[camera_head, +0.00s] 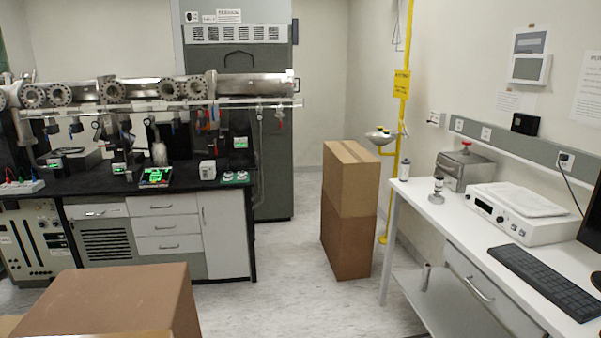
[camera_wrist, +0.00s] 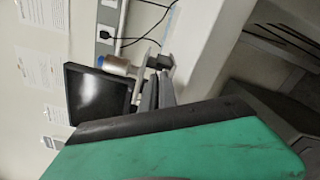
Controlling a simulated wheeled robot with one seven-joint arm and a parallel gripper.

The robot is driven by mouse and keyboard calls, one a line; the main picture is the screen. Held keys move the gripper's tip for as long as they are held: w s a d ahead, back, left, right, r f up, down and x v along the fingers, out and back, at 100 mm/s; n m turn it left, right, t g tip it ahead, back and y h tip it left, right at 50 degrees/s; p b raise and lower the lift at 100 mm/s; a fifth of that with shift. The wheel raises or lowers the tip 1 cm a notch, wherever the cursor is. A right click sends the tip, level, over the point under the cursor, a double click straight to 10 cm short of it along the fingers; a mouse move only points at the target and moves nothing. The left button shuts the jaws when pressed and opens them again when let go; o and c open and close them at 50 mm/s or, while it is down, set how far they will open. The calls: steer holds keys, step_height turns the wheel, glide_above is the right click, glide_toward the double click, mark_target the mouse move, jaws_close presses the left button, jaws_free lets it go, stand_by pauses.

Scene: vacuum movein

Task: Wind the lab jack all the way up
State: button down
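In the wrist view, which is turned sideways, a small dark block with a thin light plate (camera_wrist: 147,52) sits by the white bench edge. It may be the lab jack, but it is too small and partly hidden to be sure. A metal cylinder with a blue end (camera_wrist: 118,65) rests against the plate. Two grey finger-like shapes, which look like my gripper (camera_wrist: 159,91), stand just in front of it, close together; their gap and any contact are unclear. A large green and black body fills the foreground. No lab jack is clearly identifiable in the head view, where my gripper is out of sight.
The white bench (camera_head: 440,218) at right holds a grey box with a red knob (camera_head: 464,170), a white instrument (camera_head: 522,214) and a keyboard (camera_head: 545,279). Cardboard boxes stand mid-floor (camera_head: 348,210) and front left (camera_head: 110,305). Floor between them is clear. A monitor (camera_wrist: 95,95) is near the cylinder.

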steer(key=shift+s+f, duration=0.1)
steer(key=shift+s, duration=0.1)
steer(key=shift+a+f, duration=0.1)
steer(key=shift+a, duration=0.1)
steer(key=a+b, duration=0.1)
steer(key=a, duration=0.1)
steer(key=s+a+b, duration=0.1)
steer(key=a+b, duration=0.1)
steer(key=a, duration=0.1)
steer(key=shift+s+a+r, duration=0.1)
steer(key=shift+a+r, duration=0.1)
